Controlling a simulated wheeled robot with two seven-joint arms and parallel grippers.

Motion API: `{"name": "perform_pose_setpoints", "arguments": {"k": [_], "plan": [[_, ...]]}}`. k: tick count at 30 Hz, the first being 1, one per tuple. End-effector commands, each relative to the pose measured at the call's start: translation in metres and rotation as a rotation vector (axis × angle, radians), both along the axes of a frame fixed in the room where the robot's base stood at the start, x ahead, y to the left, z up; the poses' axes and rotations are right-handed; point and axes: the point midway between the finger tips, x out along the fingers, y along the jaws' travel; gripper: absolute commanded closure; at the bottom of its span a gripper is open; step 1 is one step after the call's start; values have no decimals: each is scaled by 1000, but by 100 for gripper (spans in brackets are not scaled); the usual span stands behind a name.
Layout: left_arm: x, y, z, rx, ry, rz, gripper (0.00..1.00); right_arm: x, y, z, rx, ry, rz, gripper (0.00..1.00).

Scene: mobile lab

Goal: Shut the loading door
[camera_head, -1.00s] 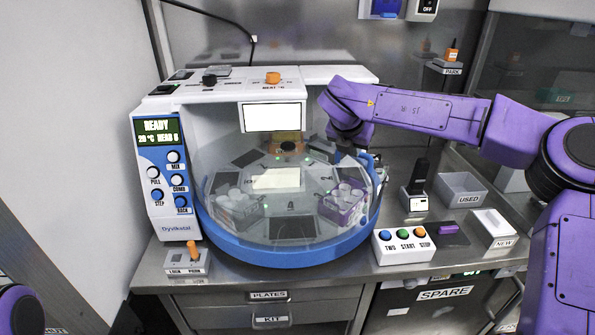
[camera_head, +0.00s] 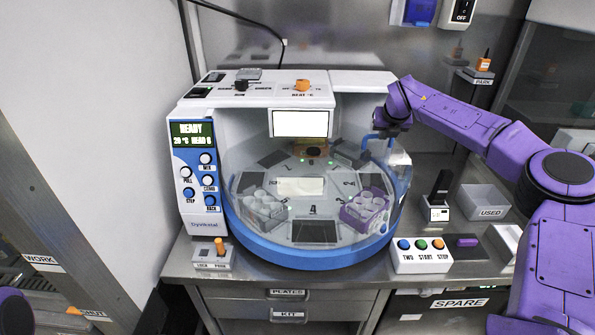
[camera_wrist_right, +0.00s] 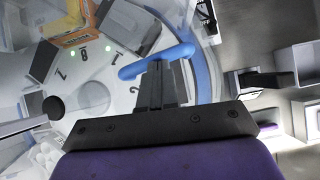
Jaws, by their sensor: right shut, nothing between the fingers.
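The loading door looks like a clear curved panel (camera_head: 240,180) on the white machine, above its blue round base (camera_head: 300,254). How far it stands open is hard to tell. Its blue handle (camera_head: 379,141) is at the right side of the machine and shows as a blue bar in the right wrist view (camera_wrist_right: 140,66). My right gripper (camera_head: 388,133) is at the handle, with its fingers (camera_wrist_right: 164,82) shut and empty, overlapping the bar in the wrist view. I cannot tell whether they touch it. My left gripper is out of view.
Inside are a clear rack (camera_head: 262,207) and a purple rack (camera_head: 364,212) on the round deck. A button box (camera_head: 422,256), a black handheld device (camera_head: 440,193) and a grey USED bin (camera_head: 484,201) stand at right. A lock box (camera_head: 213,257) is at front left.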

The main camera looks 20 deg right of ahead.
Motion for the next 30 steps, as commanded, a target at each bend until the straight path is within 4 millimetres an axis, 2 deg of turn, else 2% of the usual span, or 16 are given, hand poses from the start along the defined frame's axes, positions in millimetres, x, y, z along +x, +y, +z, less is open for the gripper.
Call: {"name": "perform_pose_setpoints", "arguments": {"k": [6,23,26,30], "plan": [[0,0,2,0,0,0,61,-4,-16,0,-1,-1,-20,100],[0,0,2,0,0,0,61,-3,-16,0,-1,-1,-20,100],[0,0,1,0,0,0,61,-4,-13,2,0,-2,-17,100],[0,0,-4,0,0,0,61,-8,5,10,0,-4,3,100]]}}
